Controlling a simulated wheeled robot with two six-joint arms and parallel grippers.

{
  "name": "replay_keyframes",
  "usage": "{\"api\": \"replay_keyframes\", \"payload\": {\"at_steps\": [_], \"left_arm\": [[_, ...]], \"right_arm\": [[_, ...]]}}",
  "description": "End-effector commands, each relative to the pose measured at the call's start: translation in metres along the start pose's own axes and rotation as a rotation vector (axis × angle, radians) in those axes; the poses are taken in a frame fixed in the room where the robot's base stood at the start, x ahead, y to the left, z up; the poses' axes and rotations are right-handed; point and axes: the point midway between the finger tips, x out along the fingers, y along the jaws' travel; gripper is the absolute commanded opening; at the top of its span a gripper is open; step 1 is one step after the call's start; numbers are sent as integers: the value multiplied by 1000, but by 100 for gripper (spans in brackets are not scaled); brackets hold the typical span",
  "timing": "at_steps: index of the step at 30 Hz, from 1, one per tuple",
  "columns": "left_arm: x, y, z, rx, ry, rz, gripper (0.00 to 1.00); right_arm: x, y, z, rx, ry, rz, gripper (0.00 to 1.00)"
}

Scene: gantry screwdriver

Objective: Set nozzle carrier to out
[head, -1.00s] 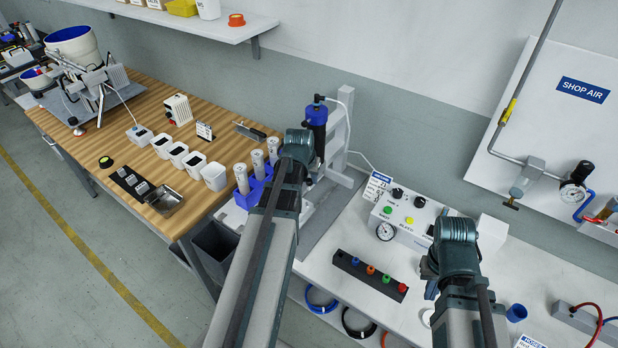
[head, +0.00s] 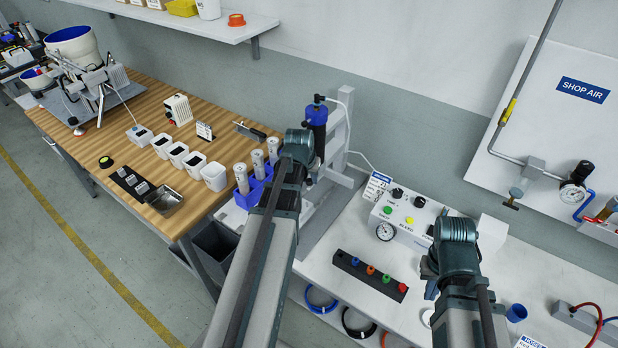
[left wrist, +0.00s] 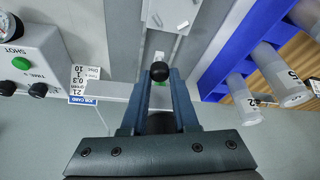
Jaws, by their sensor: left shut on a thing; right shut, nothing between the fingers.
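In the left wrist view, a round black knob (left wrist: 160,71) sits between the fingertips of my left gripper (left wrist: 160,80), which is shut on it. The knob lies in front of a light grey plate (left wrist: 172,16) on the grey stand. I cannot tell the nozzle carrier's position from this view. In the head view, the grey dispensing stand (head: 342,135) carries a blue and black barrel (head: 317,118). My left arm hides the knob and its fingertips there. My right gripper (head: 432,288) is shut and empty over the white bench, partly hidden by its wrist.
A blue rack (head: 258,188) with clear tubes stands left of the stand. The white control box (head: 408,222) with gauge and buttons is to the right. A black strip (head: 370,275) with coloured tips lies in front. A wooden bench (head: 160,105) is at left.

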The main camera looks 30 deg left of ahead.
Motion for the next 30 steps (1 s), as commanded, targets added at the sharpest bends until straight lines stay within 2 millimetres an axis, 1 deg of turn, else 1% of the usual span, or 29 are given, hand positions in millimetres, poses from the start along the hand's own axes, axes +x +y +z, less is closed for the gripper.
{"api": "replay_keyframes", "payload": {"at_steps": [2, 5, 12, 16, 20, 28, 29, 30], "left_arm": [[0, 0, 0, 0, -1, 0, 0], [-1, 10, 4, 3, -1, 1, 0], [-8, 64, 21, 5, -1, 1, 0], [-10, 83, 26, 4, -1, 1, 0], [-11, 90, 28, 1, -1, 0, 0], [-11, 91, 28, 0, -3, 4, 0], [-11, 92, 28, 0, -3, 4, 32], [-11, 92, 28, 0, -3, 5, 39]], "right_arm": [[0, 0, 0, 0, 0, 0, 0], [0, 0, 0, 0, 0, 0, 0], [0, 0, 0, 0, 0, 0, 0], [0, 0, 0, 0, 0, 0, 0], [0, 0, 0, 0, 0, 0, 0], [0, 0, 0, 0, 0, 0, 0], [0, 0, 0, 0, 0, 0, 0], [0, 0, 0, 0, 0, 0, 0]]}}
